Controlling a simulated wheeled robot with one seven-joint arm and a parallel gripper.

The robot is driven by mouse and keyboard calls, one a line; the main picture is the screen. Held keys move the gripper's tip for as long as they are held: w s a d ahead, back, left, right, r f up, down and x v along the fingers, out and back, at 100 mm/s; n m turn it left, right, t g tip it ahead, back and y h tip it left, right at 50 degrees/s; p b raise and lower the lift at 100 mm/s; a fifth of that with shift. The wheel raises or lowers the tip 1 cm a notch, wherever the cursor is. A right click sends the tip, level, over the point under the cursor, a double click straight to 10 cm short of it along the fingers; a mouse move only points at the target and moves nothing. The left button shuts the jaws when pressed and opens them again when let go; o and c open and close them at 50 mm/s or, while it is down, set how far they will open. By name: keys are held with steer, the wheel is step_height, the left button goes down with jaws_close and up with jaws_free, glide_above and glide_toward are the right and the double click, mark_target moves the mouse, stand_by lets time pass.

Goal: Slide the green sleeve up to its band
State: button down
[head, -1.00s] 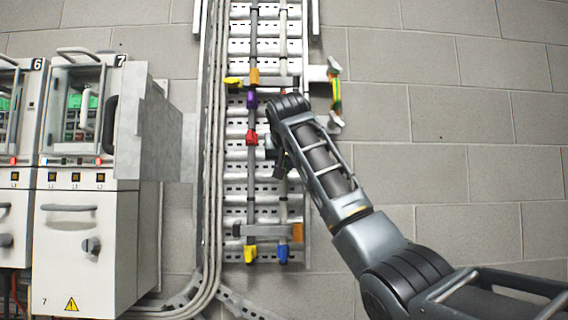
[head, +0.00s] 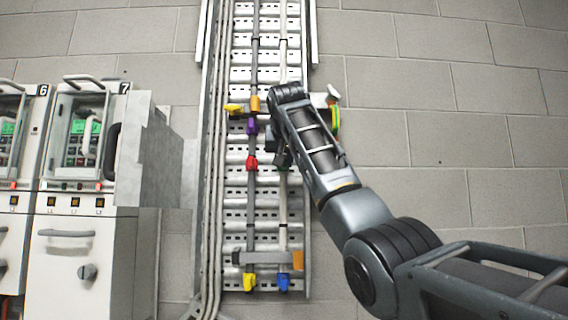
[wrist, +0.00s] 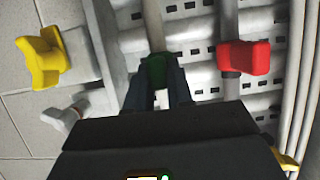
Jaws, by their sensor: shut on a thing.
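The green sleeve (wrist: 155,70) sits on the right-hand cable, between the two dark fingers of my gripper (wrist: 157,88) in the wrist view. The fingers are shut on it. In the head view my gripper is mostly hidden behind my arm, and only a dark green bit of the sleeve (head: 284,159) shows. The right-hand cable (head: 283,65) runs up the tray and carries a thin dark band (head: 283,43) well above my gripper. The cable between is partly covered by my wrist.
On the left-hand cable are a red sleeve (head: 252,163), a purple one (head: 252,126) and an orange piece (head: 255,104). The red sleeve is near my gripper in the wrist view (wrist: 245,58). A bracket with a yellow-green piece (head: 335,118) stands right of the tray. Cabinets (head: 85,240) stand left.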

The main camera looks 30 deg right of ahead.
steer(key=c, duration=1.4)
jaws_free()
steer(key=shift+r, duration=0.45)
steer(key=shift+c, duration=0.2)
steer(key=o, duration=0.4)
steer(key=shift+f, duration=0.2)
steer(key=shift+c, duration=0.2)
steer(key=shift+s+a, duration=0.1)
steer(key=shift+s+a+r+b, duration=0.1)
steer(key=shift+s+a+b, duration=0.1)
steer(key=shift+s+b, duration=0.1)
steer(key=b+v, duration=0.2)
steer(key=v, duration=0.5)
